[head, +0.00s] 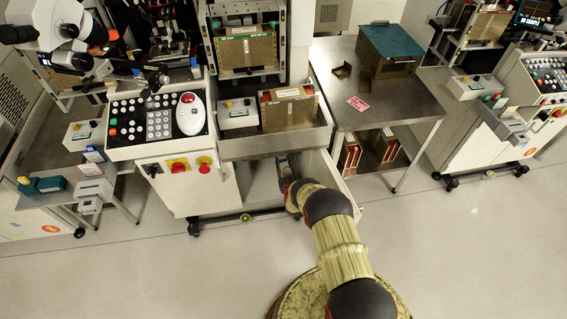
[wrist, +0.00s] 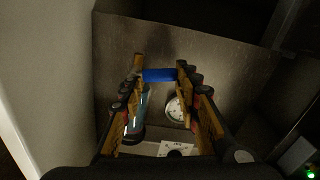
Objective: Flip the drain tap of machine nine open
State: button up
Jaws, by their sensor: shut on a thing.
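In the wrist view, a small blue bar (wrist: 159,76), which looks like the drain tap's handle, lies crosswise between my fingertips. My gripper (wrist: 160,73) is shut on it, with one finger at each end. The body of the tap and the machine number cannot be made out. In the head view my gripper (head: 287,163) reaches into the open lower bay of the middle machine, and the tap is hidden there.
The bay's grey metal walls (wrist: 215,55) stand close around my gripper. A pale panel (wrist: 55,70) is on the left. In the head view, a white door panel (head: 333,178) stands right of my arm. A steel table (head: 408,105) is farther right. The front floor is clear.

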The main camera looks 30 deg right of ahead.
jog(key=shift+s+d+f+n, duration=0.15)
jog(key=shift+f+n, duration=0.3)
jog(key=shift+n, duration=1.35)
jog(key=shift+w+d+f+n, duration=0.1)
jog(key=shift+d+f+n, duration=0.3)
jog(key=shift+n, duration=1.4)
jog(key=shift+s+d+f+n, duration=0.1)
jog(key=shift+f+n, duration=0.4)
jog(key=shift+n, duration=1.3)
jog(key=o, duration=1.2)
jog(key=shift+c, duration=0.2)
jog(key=v, duration=1.2)
jog(key=shift+c, duration=0.2)
